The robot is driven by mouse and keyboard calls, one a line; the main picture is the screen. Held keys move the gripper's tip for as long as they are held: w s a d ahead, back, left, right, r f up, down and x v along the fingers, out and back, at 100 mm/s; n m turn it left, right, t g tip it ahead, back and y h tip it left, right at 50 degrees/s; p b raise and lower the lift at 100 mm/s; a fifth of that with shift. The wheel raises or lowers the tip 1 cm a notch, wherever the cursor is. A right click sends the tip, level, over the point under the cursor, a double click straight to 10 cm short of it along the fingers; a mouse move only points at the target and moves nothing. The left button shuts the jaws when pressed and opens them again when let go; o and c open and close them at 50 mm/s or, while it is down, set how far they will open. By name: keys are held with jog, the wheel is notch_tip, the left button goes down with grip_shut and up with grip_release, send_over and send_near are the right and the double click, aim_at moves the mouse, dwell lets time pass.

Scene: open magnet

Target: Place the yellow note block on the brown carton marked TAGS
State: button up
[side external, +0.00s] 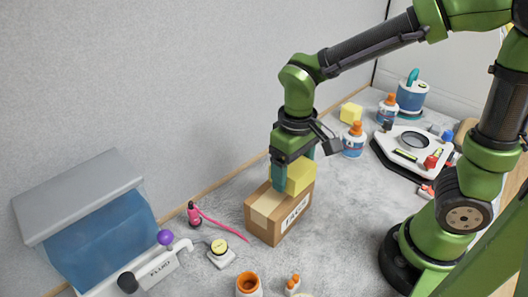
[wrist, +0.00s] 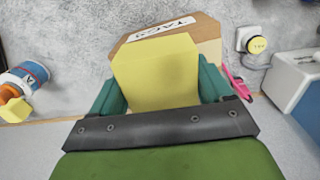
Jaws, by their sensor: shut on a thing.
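The brown carton (side external: 267,226) stands on the grey bench in the middle of the side view, with the label TAGS on its front face. It also shows in the wrist view (wrist: 208,28), partly behind the block. My gripper (side external: 293,177) is shut on the yellow note block (side external: 301,176), one finger at each side of it. In the wrist view the block (wrist: 157,75) sits between the two green fingers (wrist: 160,92). The block is over the top of the carton, at or just above it. I cannot tell whether they touch.
Another yellow block (side external: 351,112) lies behind, near glue bottles (side external: 354,141). A pink item with a strap (side external: 196,215) and a white piece with a yellow top (side external: 220,252) are left of the carton. A blue tank (side external: 98,235) stands far left. Bare bench lies right of the carton.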

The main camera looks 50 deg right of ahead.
jog(key=shift+w+a, duration=0.25)
jog(key=shift+w, duration=0.5)
jog(key=shift+w+a+f, duration=0.1)
jog(key=shift+w+f, duration=0.1)
jog(key=shift+f, duration=0.75)
jog(key=shift+w+f, duration=0.15)
jog(key=shift+f, duration=0.75)
jog(key=o, duration=1.1)
jog(key=shift+f, duration=0.15)
jog(key=shift+c, duration=0.2)
notch_tip(320, 180, up, 12)
jog(key=shift+r, duration=0.15)
jog(key=s+d+r+m+t+y, duration=0.2)
jog(key=s+d+m+t, duration=0.2)
jog(key=s+d+t, duration=0.3)
jog(key=shift+d, duration=0.15)
jog(key=shift+s+r, duration=0.1)
